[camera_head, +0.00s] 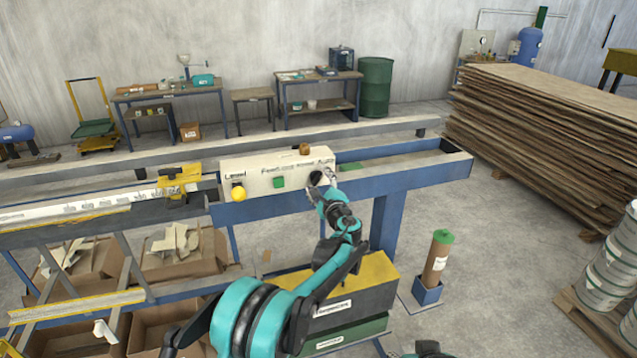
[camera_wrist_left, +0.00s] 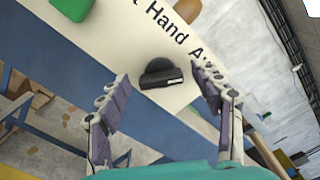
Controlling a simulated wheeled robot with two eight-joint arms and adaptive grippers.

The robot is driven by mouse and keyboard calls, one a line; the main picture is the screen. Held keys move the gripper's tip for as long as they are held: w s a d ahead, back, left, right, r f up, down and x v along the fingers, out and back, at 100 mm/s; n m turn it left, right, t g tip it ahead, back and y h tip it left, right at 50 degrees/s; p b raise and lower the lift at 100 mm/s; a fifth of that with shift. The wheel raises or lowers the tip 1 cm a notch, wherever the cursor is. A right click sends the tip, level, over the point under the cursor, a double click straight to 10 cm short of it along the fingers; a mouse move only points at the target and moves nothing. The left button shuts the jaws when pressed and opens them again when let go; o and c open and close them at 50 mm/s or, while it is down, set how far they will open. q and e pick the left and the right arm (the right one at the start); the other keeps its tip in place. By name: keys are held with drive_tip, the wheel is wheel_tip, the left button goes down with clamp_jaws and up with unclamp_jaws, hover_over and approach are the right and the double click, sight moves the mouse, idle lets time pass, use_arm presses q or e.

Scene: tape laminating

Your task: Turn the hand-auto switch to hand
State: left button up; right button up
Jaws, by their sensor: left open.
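The hand-auto switch is a black round knob (camera_head: 316,177) at the right end of the white control panel (camera_head: 262,178). It also shows as a black knob (camera_wrist_left: 160,72) in the left wrist view, below the printed words "Hand" and a partly cut "Au". Its raised grip bar lies nearly level in that picture, with a pale mark on the lower right. My left gripper (camera_head: 324,187) is at the panel's right end; in the left wrist view its open fingers (camera_wrist_left: 164,80) stand on either side of the knob, with gaps visible. My right gripper is not in view.
A green button (camera_head: 279,182) and a yellow button (camera_head: 238,193) sit left on the panel; a brown knob (camera_head: 305,149) is on its top. The blue frame (camera_head: 280,205) runs below. A brown post with a green top (camera_head: 438,255) stands at the right.

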use_arm(q)
drive_tip(key=c, duration=1.2)
drive_tip(key=shift+o, duration=0.2)
drive_tip(key=shift+n, duration=0.3)
drive_tip(key=n+b, duration=0.1)
drive_tip(key=n, duration=0.1)
drive_tip(key=shift+f+n, duration=0.15)
drive_tip(key=shift+n, duration=0.25)
drive_tip(key=n+b, duration=0.1)
drive_tip(key=n, duration=0.2)
drive_tip(key=shift+n, duration=0.4)
drive_tip(key=n, duration=0.3)
drive_tip(key=shift+f+b, duration=0.1)
drive_tip(key=shift+b, duration=0.2)
drive_tip(key=shift+n, duration=1.9)
drive_tip(key=shift+f, duration=0.1)
